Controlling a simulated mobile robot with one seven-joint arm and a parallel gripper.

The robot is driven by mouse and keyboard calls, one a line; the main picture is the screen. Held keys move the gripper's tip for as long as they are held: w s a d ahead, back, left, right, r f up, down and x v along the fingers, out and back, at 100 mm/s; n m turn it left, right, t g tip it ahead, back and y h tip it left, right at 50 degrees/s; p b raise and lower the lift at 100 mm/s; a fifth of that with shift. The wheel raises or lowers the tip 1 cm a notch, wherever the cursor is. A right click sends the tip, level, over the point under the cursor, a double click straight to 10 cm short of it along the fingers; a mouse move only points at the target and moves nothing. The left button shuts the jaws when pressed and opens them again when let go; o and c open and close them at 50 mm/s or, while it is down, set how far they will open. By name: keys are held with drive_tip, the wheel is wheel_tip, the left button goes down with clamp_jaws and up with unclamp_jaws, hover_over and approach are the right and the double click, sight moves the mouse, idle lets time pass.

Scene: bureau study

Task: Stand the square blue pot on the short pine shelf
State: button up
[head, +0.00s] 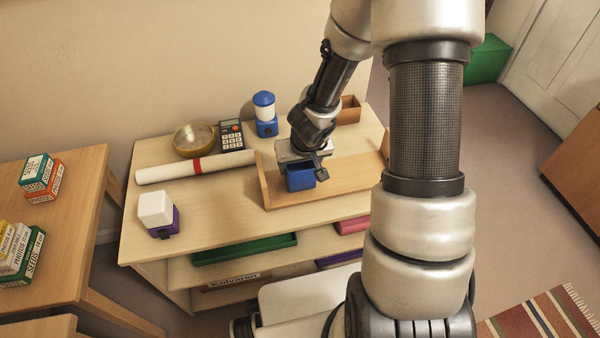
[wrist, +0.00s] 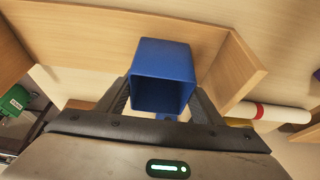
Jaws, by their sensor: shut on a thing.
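The square blue pot (head: 300,178) is in my gripper (head: 306,160), over the left part of the short pine shelf (head: 345,181). In the wrist view the blue pot (wrist: 162,75) sits between the two fingers of my gripper (wrist: 165,105), with its open mouth facing the camera. The pine shelf (wrist: 90,30) shows behind the pot, with its upright end board (wrist: 243,72) beside it. My gripper is shut on the pot. I cannot tell whether the pot's base touches the shelf.
On the desk (head: 215,215) are a white roll with a red band (head: 190,170), a brass bowl (head: 194,139), a calculator (head: 232,135), a blue-and-white jar (head: 265,113), a white-topped block (head: 157,212) and a small brown box (head: 349,110). The shelf's right part looks bare.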

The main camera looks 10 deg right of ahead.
drive_tip(key=shift+f, duration=0.75)
drive_tip(key=o, duration=1.1)
